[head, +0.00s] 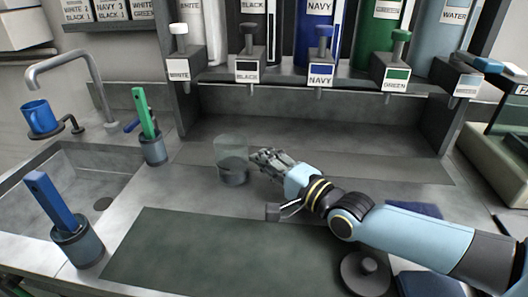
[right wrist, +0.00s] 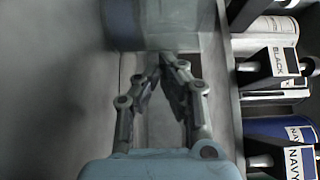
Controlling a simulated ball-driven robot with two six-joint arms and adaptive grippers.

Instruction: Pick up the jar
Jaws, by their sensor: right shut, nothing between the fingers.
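The jar (head: 231,160) is a clear glass vessel with a dark layer at its bottom, standing upright on the grey counter in the head view. My right gripper (head: 262,159) is just to the right of the jar, with its fingertips close to the glass; whether they touch cannot be told. In the right wrist view the gripper (right wrist: 168,58) is shut with its fingertips together and empty, and the blurred jar (right wrist: 160,25) is just ahead of the tips. My left gripper is not in view.
Labelled dispensers with taps (head: 320,50) stand behind the jar. A sink (head: 80,185) with a faucet and a blue mug (head: 39,117) is at the left. Holders with a green brush (head: 147,112) and a blue brush (head: 52,203) stand near it. A dark mat (head: 200,255) lies in front.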

